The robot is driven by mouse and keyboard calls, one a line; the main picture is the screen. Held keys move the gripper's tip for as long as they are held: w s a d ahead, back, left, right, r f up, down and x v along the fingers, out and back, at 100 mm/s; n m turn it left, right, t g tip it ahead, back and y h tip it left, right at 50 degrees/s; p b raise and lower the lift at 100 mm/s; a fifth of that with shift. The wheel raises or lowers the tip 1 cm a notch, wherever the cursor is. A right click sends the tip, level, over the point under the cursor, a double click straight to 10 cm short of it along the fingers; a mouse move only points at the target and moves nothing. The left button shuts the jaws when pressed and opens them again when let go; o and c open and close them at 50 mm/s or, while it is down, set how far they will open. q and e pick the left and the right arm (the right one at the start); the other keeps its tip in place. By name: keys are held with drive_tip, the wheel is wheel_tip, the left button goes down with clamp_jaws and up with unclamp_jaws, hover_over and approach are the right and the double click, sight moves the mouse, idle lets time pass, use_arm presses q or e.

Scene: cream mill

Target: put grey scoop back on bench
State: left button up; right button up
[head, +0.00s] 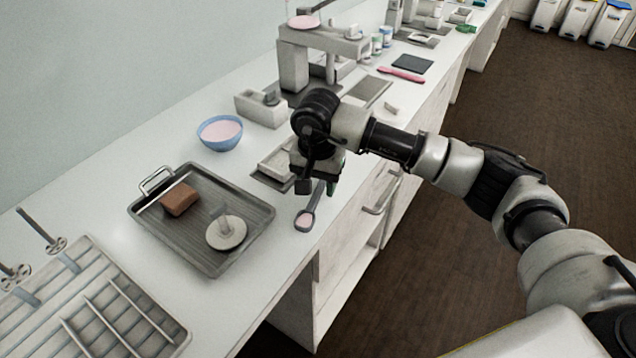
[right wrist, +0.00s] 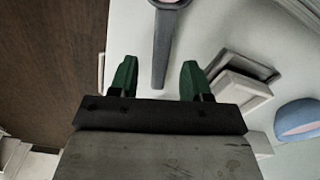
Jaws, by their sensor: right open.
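The grey scoop (head: 304,219) lies on the white bench (head: 262,290) near its front edge, with something pink in its bowl. In the right wrist view the scoop's handle (right wrist: 163,50) runs between the spread green fingers, with a gap on either side. My right gripper (head: 317,187) is open, just over the handle end, and its fingers (right wrist: 158,66) hold nothing. In the head view the gripper hides part of the handle. My left gripper is not in view.
A grey tray (head: 187,245) with a brown block (head: 179,199) and a round pale tool (head: 226,232) lies left of the scoop. A blue bowl (head: 220,132) stands behind. A drying rack (head: 92,310) is at the front left. The bench edge is close to the scoop.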

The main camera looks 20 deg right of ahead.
wheel_tip(320, 180, up, 10)
drive_tip(key=b, duration=0.1)
